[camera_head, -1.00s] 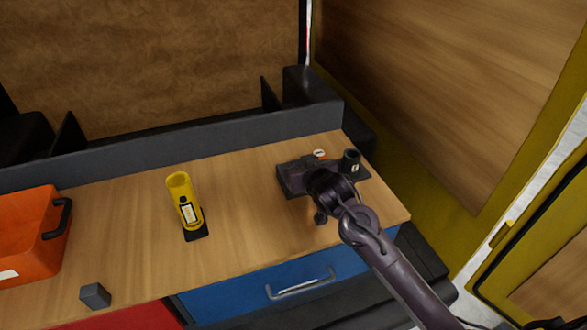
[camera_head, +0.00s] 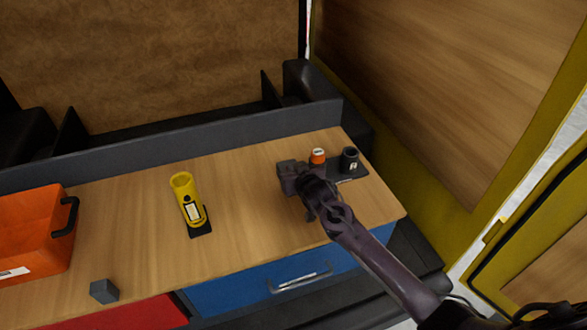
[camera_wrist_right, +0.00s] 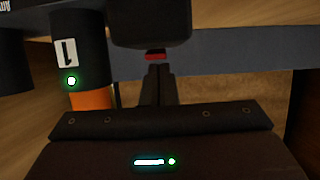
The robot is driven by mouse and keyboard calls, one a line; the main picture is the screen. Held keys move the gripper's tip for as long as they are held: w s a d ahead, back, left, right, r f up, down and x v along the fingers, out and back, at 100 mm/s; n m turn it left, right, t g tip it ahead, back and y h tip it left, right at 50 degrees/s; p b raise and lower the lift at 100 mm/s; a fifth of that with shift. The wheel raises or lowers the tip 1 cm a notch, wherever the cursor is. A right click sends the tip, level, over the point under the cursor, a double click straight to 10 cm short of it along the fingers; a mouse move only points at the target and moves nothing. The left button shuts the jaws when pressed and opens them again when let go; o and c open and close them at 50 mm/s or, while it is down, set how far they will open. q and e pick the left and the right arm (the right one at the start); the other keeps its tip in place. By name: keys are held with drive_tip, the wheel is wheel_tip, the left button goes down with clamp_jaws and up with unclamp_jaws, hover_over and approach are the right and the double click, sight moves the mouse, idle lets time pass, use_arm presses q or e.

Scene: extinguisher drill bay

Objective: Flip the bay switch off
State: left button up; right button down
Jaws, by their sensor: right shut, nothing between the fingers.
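The bay switch appears to be the dark box (camera_head: 288,169) at the left end of a black plate (camera_head: 352,172) on the bench top. In the right wrist view a dark housing (camera_wrist_right: 150,22) with a small red piece (camera_wrist_right: 156,56) shows at the top centre. The closed fingers of my right gripper (camera_wrist_right: 156,82) point at this red piece, very close to it. I cannot tell whether they touch. In the head view my right gripper (camera_head: 309,184) is beside the dark box and partly hides it. My left gripper is not in view.
An orange-and-black cylinder (camera_head: 318,157) and a black cylinder (camera_head: 349,160) stand right of the gripper. A green light (camera_wrist_right: 71,81) glows near the label "1". A yellow holder (camera_head: 187,201), a grey cube (camera_head: 104,291) and an orange bin (camera_head: 35,232) are farther left, with clear wood between.

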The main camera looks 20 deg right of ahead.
drive_tip(key=shift+f, duration=0.1)
drive_tip(key=b, duration=0.1)
drive_tip(key=f+t+b, duration=0.1)
drive_tip(key=b, duration=0.1)
drive_tip(key=shift+s+f, duration=0.25)
drive_tip(key=shift+r, duration=0.4)
drive_tip(key=shift+r+p, duration=0.1)
drive_tip(key=shift+p, duration=0.2)
drive_tip(key=shift+r+p, duration=0.65)
drive_tip(key=shift+r, duration=0.1)
